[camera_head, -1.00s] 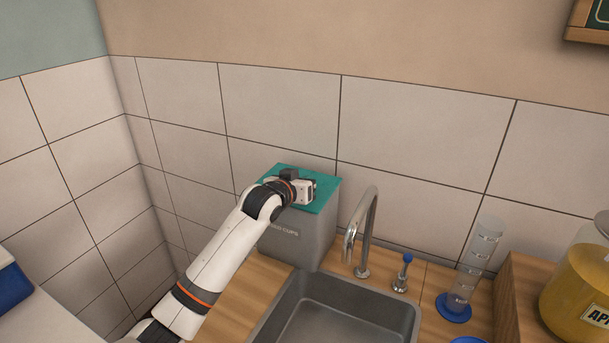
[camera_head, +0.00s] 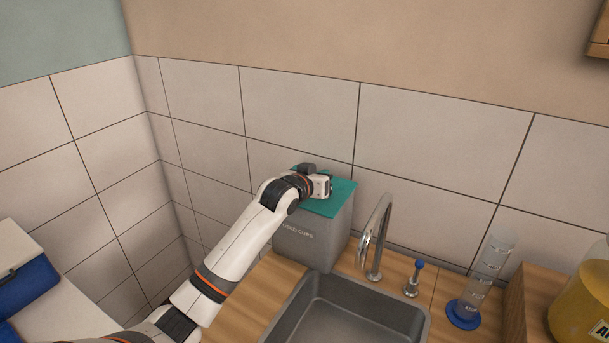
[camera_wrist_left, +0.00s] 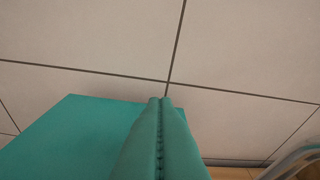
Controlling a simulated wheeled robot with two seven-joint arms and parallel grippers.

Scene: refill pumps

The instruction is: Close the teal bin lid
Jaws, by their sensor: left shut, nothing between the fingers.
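The grey bin (camera_head: 312,240) with a pale label reading roughly "USED CUPS" stands on the counter against the tiled wall. Its teal lid (camera_head: 341,195) lies flat over the bin's top, with no gap that I can make out. My left gripper (camera_head: 329,187) is over the lid, and its wrist hides the lid's left part. In the left wrist view the left gripper's teal fingers (camera_wrist_left: 160,102) are shut together with nothing between them, and the lid (camera_wrist_left: 70,135) shows behind and left of them. I cannot tell whether the fingers touch the lid. My right gripper is not in view.
A curved metal tap (camera_head: 378,235) and a sink (camera_head: 350,315) are just right of the bin. Beyond are a small blue-topped lever (camera_head: 418,270), a clear cylinder on a blue base (camera_head: 490,268) and a yellow-filled jar (camera_head: 585,305). The tiled wall (camera_head: 300,110) is close behind.

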